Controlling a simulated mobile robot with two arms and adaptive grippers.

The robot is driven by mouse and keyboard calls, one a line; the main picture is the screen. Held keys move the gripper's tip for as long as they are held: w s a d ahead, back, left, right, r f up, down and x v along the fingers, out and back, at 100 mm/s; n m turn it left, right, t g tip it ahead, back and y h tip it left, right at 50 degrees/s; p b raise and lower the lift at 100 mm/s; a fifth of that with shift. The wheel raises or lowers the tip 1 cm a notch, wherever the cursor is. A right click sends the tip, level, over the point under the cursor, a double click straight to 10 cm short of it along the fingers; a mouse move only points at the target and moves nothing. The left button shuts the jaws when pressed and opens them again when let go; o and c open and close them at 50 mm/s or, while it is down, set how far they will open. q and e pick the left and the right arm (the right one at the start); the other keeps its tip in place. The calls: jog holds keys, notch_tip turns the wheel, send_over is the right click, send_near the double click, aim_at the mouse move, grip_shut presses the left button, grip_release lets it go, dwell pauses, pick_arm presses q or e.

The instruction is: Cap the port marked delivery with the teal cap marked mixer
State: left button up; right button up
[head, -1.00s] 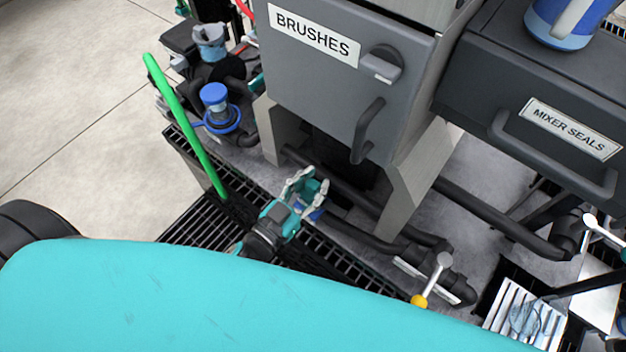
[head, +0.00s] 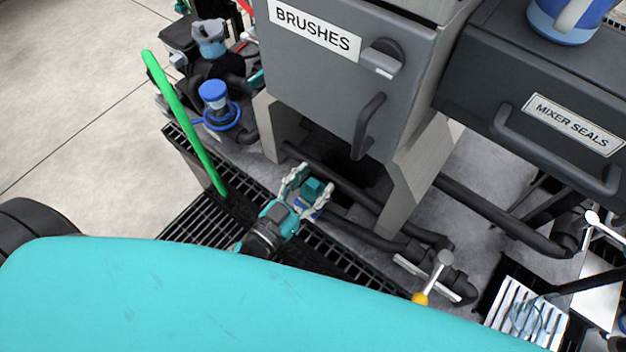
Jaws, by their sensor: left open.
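My left gripper (head: 310,184) is low over the floor grating in the middle of the head view, with its pale fingers spread open. A small teal block-shaped piece (head: 313,188), which looks like the teal cap, is between the fingers. Blue shows just below it (head: 304,204), partly covered by a finger. I cannot tell whether the teal piece is seated on the blue part. No marking reading mixer or delivery can be read on these small parts. My right gripper is out of view.
A grey cabinet marked BRUSHES (head: 350,75) stands just behind the gripper, and a drawer marked MIXER SEALS (head: 545,115) is at right. A green pole (head: 183,120) leans at left. Black pipes (head: 360,232) and a yellow-based lever (head: 421,298) are near on the right.

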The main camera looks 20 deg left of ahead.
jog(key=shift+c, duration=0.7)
pick_arm(q)
jog(key=v, duration=1.1)
jog(key=shift+s, duration=0.3)
